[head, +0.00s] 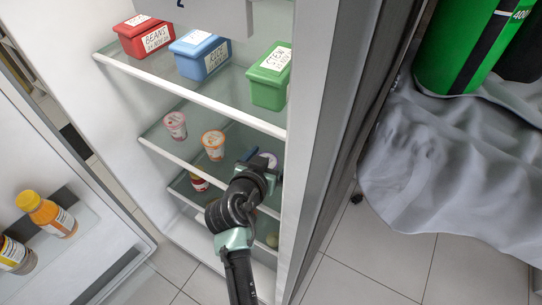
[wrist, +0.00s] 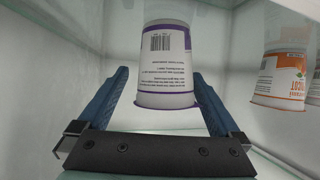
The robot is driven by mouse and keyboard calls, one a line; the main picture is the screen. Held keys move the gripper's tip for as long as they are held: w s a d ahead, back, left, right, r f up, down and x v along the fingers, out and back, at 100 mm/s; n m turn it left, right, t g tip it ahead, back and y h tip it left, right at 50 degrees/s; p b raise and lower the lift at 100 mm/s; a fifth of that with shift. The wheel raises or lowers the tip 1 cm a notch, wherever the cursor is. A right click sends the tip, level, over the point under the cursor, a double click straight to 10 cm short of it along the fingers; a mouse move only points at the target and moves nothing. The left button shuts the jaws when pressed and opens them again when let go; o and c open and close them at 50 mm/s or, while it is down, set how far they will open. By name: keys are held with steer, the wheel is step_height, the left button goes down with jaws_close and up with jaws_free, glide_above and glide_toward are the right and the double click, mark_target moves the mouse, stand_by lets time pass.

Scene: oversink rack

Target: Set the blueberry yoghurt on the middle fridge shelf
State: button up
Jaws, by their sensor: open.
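The blueberry yoghurt, a white cup with purple trim and a barcode (wrist: 166,62), fills the middle of the wrist view, where its print looks upside down. In the head view the cup (head: 268,159) is at the right of the middle fridge shelf (head: 190,166), partly hidden by my gripper (head: 259,164). In the wrist view my gripper (wrist: 161,78) is open, with one blue finger on each side of the cup. I cannot tell whether either finger touches it. The cup appears to stand on the shelf.
An orange yoghurt (head: 213,144) and a pink yoghurt (head: 175,125) stand left on the same shelf. Red (head: 142,38), blue (head: 201,56) and green (head: 269,78) bins fill the shelf above. The fridge side wall (head: 315,110) is close on the right. Bottles (head: 48,214) stand in the open door.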

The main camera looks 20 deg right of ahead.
steer(key=shift+r+p, duration=0.25)
steer(key=shift+p, duration=0.05)
steer(key=p+v, duration=0.3)
steer(key=v, duration=0.9)
steer(key=shift+f, duration=0.1)
